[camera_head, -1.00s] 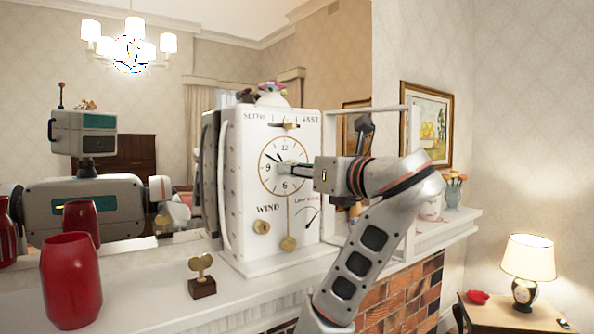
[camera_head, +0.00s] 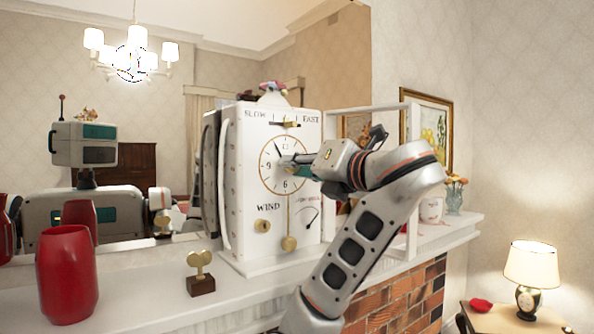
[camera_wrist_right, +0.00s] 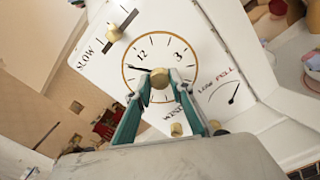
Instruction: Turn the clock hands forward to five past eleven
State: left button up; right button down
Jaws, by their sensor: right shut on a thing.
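The white clock (camera_head: 243,195) stands on the mantelpiece, its round dial (camera_head: 264,180) facing me. It also shows in the right wrist view (camera_wrist_right: 212,85), with the dial tilted. My right gripper (camera_head: 292,162) is at the dial's centre. In the right wrist view its fingertips (camera_wrist_right: 160,78) are closed around the brass knob (camera_wrist_right: 158,80) at the centre of the hands. A dark clock hand (camera_wrist_right: 136,69) sticks out to the left there; in the head view a dark hand (camera_head: 278,147) points up and left, near eleven. The fingers hide other hand parts. My left gripper is out of view.
A brass winding key on a dark block (camera_head: 200,275) and a red vase (camera_head: 67,275) stand left of the clock. A white frame (camera_head: 410,170) and a flower vase (camera_head: 454,198) are to its right. A mirror behind shows my reflection. A lamp (camera_head: 531,268) stands lower right.

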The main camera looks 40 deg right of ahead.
dwell(0.4)
jog(key=c, duration=1.8)
grip_release()
jog(key=shift+s, duration=0.1)
jog(key=shift+s+a, duration=0.2)
jog(key=shift+s, duration=1.65)
jog(key=shift+s+a, duration=0.2)
jog(key=shift+s, duration=1.6)
